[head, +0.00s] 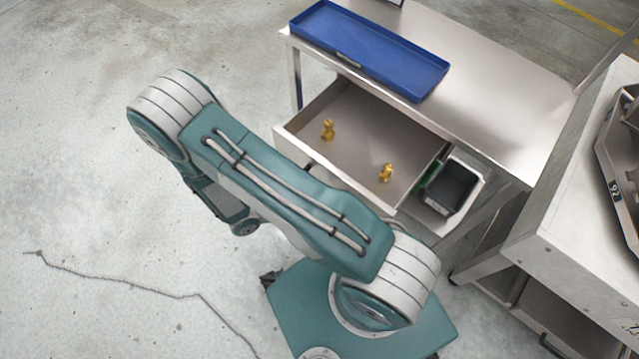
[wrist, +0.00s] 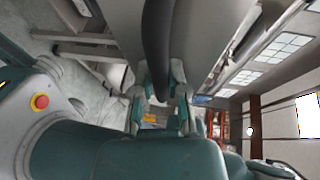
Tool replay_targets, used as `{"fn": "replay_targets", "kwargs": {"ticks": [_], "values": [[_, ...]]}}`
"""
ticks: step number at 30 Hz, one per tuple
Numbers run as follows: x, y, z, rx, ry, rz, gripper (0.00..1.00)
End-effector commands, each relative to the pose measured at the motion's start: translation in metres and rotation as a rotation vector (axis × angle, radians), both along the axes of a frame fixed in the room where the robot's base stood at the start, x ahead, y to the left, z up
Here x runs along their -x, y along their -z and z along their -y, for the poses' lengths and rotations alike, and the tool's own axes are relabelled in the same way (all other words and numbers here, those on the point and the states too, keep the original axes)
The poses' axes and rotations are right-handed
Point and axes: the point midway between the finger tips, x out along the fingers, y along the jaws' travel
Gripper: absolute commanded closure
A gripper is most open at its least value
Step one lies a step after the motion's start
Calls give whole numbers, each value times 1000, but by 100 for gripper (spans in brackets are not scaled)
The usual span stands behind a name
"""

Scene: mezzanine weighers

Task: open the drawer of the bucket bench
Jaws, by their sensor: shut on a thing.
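The drawer (head: 362,133) of the steel bench (head: 480,75) stands well out from under the bench top, and its inside shows. Two small brass-coloured pieces, one on the left (head: 328,130) and one on the right (head: 386,173), stand on the drawer's floor. In the wrist view my gripper (wrist: 160,88) is shut on the dark drawer handle (wrist: 157,42), with one finger on each side of the bar. In the head view my arm hides the gripper and the handle.
A blue tray (head: 370,45) lies on the bench top. A dark bin (head: 451,187) sits on a lower shelf right of the drawer. Another steel bench (head: 575,225) stands close on the right. A thin dark line (head: 120,282) crosses the open concrete floor at left.

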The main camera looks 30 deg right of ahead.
Motion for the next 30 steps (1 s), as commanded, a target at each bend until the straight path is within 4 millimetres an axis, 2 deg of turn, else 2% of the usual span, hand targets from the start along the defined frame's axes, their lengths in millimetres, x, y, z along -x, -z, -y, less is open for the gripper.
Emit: {"fn": "replay_targets", "kwargs": {"ticks": [11, 12, 13, 14, 25, 30], "values": [[1, 3, -2, -8, 0, -2, 100], [1, 3, -2, -8, 0, -2, 68], [1, 3, -2, -8, 0, -2, 55], [1, 3, -2, -7, 0, -2, 46], [0, 1, -3, -4, -1, 1, 46], [-1, -2, -22, -4, -5, 4, 46]]}}
